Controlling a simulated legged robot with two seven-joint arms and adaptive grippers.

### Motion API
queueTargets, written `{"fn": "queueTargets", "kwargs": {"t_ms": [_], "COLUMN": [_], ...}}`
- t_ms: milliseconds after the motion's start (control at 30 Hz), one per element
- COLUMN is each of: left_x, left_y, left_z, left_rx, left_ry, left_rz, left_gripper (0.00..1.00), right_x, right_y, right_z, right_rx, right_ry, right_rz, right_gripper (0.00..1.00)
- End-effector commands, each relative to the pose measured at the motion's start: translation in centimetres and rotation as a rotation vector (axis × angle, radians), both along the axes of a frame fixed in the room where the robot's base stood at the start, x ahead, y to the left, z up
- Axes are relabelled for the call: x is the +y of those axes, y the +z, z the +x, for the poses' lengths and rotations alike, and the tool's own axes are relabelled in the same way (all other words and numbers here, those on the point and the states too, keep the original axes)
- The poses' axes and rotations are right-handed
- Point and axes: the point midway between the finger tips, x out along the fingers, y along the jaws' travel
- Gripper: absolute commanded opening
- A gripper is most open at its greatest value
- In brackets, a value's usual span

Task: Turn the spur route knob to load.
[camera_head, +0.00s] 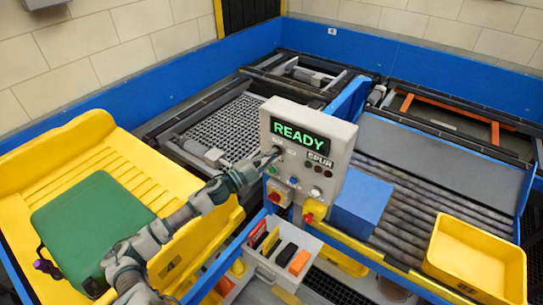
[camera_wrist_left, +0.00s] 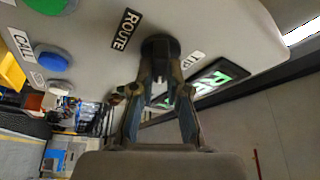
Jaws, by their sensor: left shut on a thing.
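The grey control box (camera_head: 340,140) stands at the middle in the head view, with a display (camera_head: 300,134) reading READY in green and a SPUR label (camera_head: 320,159). In the left wrist view the dark round route knob (camera_wrist_left: 160,46) sits beside the ROUTE label (camera_wrist_left: 125,30). My left gripper (camera_head: 272,157) is at the upper left of the box face, below the display. In the wrist view its two fingers (camera_wrist_left: 160,82) are closed on the knob. The knob's pointer and most of its dial marks are hidden. My right gripper is in neither view.
A green suitcase (camera_head: 92,232) lies in a yellow tray (camera_head: 50,170) at left. A blue box (camera_head: 361,205) and an empty yellow tray (camera_head: 478,252) are on the right rollers. A small bin (camera_head: 262,270) hangs below.

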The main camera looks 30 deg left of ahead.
Motion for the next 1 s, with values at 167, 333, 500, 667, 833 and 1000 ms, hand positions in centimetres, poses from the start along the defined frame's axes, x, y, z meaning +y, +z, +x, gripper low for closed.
{"fn": "queueTargets", "kwargs": {"t_ms": [167, 333, 500, 667, 833, 1000], "left_x": [-0.1, -0.1, -0.1, -0.1, 0.4, 1.4], "left_y": [-0.8, -0.8, -0.5, -0.3, -0.6, -1.3], "left_z": [0.0, 0.0, 0.0, -0.1, -1.2, -3.4], "left_rx": [0.012, 0.011, 0.007, 0.004, 0.007, 0.009], "left_ry": [-0.001, -0.001, 0.000, -0.001, 0.000, -0.001], "left_rz": [0.003, 0.003, 0.002, 0.002, 0.002, 0.001], "left_gripper": [0.00, 0.37, 0.40, 0.40, 0.40, 0.40], "right_x": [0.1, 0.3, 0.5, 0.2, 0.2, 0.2], "right_y": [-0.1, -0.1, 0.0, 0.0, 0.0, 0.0], "right_z": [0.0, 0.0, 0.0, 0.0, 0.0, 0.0], "right_rx": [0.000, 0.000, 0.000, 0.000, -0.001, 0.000], "right_ry": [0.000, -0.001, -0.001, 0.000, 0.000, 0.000], "right_rz": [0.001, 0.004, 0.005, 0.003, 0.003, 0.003], "right_gripper": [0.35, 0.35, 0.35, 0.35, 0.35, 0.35]}}
